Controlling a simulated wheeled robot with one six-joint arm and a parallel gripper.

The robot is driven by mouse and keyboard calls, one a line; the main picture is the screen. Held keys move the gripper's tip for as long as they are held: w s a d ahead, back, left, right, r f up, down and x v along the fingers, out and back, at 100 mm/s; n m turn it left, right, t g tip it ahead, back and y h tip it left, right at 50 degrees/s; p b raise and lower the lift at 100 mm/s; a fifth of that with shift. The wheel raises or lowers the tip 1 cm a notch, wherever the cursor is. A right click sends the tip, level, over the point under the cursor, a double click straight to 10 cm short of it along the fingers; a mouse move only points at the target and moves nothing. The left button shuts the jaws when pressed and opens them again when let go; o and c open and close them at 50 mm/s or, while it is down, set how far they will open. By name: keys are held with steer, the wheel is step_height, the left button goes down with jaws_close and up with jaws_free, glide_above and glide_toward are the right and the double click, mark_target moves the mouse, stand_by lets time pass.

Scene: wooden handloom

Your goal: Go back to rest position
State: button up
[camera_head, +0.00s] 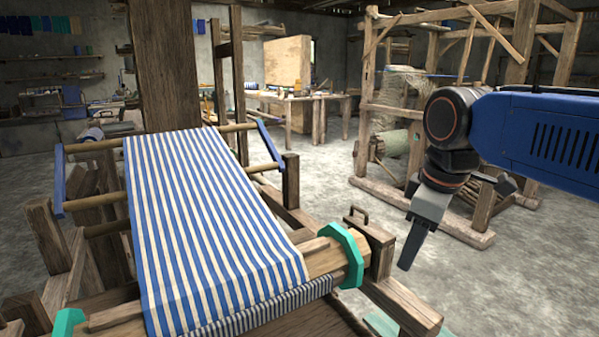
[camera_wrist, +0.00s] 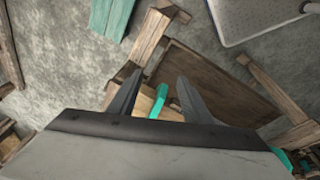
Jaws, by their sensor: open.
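My gripper (camera_head: 408,262) hangs from my blue arm at the right of the head view, pointing down. It is to the right of the wooden handloom (camera_head: 375,240) and appears clear of it. In the wrist view my gripper (camera_wrist: 156,88) shows two dark fingers spread apart with nothing held between them. The loom carries a blue-and-white striped cloth (camera_head: 205,210), stretched over its bars to the front roller. A green ratchet wheel (camera_head: 352,258) sits at the roller's right end, and another green wheel (camera_head: 68,322) is at the left.
A second wooden frame (camera_head: 450,215) with pale yarn stands behind my arm at the right. A workbench (camera_head: 320,103) is at the back. Grey concrete floor (camera_head: 530,270) is open at the lower right. Wooden beams (camera_wrist: 150,35) and a teal board (camera_wrist: 113,15) show in the wrist view.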

steer(key=s+d+f+m+t, duration=0.1)
steer(key=s+d+f+m, duration=0.3)
steer(key=f, duration=0.4)
steer(key=s+d+f+m+t, duration=0.1)
steer(key=s+d+f+m, duration=0.2)
steer(key=s+f+m, duration=0.3)
steer(key=shift+d+f+h, duration=0.3)
steer(key=shift+d+f, duration=0.05)
steer(key=shift+f, duration=0.6)
